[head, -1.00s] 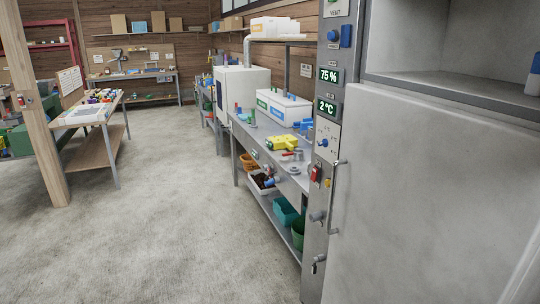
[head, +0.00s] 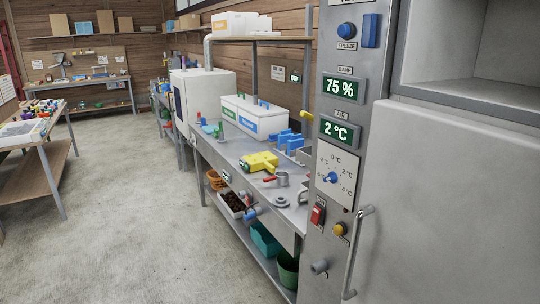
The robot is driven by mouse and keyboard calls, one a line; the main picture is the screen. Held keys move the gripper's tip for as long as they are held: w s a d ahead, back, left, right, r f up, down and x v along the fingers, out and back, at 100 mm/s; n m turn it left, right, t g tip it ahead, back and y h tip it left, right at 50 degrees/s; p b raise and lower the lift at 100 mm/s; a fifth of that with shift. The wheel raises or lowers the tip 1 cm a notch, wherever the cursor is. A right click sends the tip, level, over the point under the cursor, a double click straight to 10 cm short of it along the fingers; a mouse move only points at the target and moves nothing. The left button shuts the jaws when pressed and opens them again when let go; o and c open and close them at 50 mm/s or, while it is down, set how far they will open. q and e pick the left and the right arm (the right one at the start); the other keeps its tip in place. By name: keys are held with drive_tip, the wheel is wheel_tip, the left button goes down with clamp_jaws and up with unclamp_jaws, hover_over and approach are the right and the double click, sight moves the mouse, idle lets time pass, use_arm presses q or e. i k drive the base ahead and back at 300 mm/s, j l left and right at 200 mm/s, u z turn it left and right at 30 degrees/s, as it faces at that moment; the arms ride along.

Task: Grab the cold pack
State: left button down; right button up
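I cannot pick out a cold pack for certain in the head view. A tall grey steel cabinet (head: 450,210) stands close at the right, with its door shut and a bar handle (head: 356,252) on the door's left edge. The open compartment (head: 487,60) above the door shows a bare shelf as far as it is in view. The cabinet's panel reads 75 % and 2 °C on its displays (head: 340,130). Neither of my grippers is in view.
A steel workbench (head: 236,150) beside the cabinet holds white lidded boxes (head: 262,116), a yellow tool (head: 259,162) and blue-handled items (head: 291,140). Bins, including a teal one (head: 265,239), sit on its lower shelf. A wooden table (head: 38,135) stands left. The concrete floor (head: 125,220) between is clear.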

sight(285, 135)
drive_tip(key=i+j+z, duration=0.25)
drive_tip(key=i+j, duration=0.5)
drive_tip(key=i, duration=0.15)
drive_tip(key=i+j+z, duration=0.3)
drive_tip(key=i+j, duration=0.5)
drive_tip(key=j+z, duration=0.1)
drive_tip(key=z, duration=0.25)
drive_tip(key=j+z, duration=0.15)
drive_tip(key=z, duration=0.15)
drive_tip(key=i+j+z, duration=0.1)
drive_tip(key=z, duration=0.25)
drive_tip(key=j+z, duration=0.3)
drive_tip(key=j, duration=0.2)
drive_tip(key=j+z, duration=0.3)
drive_tip(key=j, duration=0.2)
drive_tip(key=k+j+z, duration=0.3)
drive_tip(key=j, duration=0.65)
drive_tip(key=k+j, duration=0.15)
drive_tip(key=j, duration=0.7)
drive_tip(key=k+z, duration=0.05)
